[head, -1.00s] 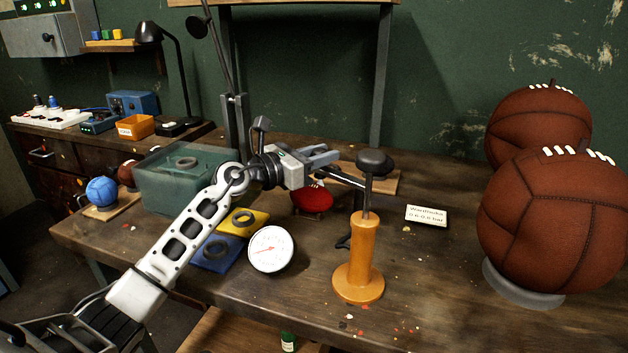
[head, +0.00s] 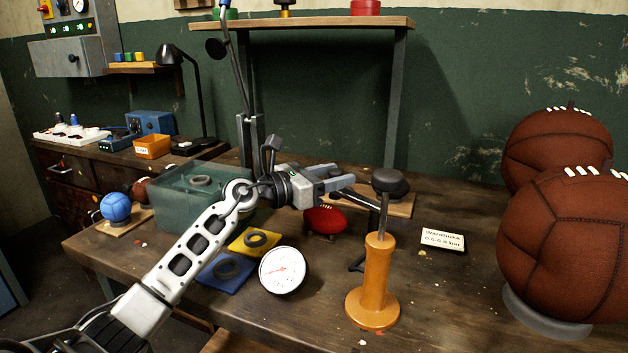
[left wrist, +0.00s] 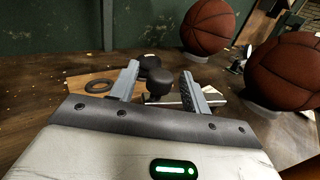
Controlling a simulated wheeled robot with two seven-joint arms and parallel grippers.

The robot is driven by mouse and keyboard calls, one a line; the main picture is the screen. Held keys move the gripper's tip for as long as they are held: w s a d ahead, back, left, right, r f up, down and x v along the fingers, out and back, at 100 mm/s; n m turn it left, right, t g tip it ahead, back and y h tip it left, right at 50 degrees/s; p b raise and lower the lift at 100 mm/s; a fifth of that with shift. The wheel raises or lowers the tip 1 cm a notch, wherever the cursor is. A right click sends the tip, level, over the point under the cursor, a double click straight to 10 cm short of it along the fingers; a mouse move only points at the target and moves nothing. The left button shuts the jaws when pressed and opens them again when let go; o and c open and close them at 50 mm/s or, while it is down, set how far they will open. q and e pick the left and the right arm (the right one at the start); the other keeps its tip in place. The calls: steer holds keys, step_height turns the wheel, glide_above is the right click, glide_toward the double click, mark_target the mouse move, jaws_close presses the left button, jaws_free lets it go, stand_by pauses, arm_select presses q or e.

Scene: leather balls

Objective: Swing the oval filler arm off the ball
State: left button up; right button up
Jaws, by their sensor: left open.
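My left gripper (head: 338,180) is open, reaching in from the left above the red oval ball (head: 325,220), which sits on a small stand. A dark filler arm (head: 365,198) runs rightward just past the fingers, behind the orange pump (head: 376,285). In the left wrist view, my left gripper (left wrist: 160,82) has a dark round knob (left wrist: 159,84) between its fingers, with another dark knob (left wrist: 150,62) beyond. I cannot tell whether either knob is touched. The oval ball is hidden in that view. My right gripper is not in view.
A green translucent bin (head: 180,212) stands left. Large brown balls (head: 570,250) fill the right.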

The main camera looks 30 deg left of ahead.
arm_select(q)
steer(key=b+v, duration=0.1)
steer(key=v, duration=1)
steer(key=shift+s+b, duration=0.2)
steer(key=shift+b, duration=0.15)
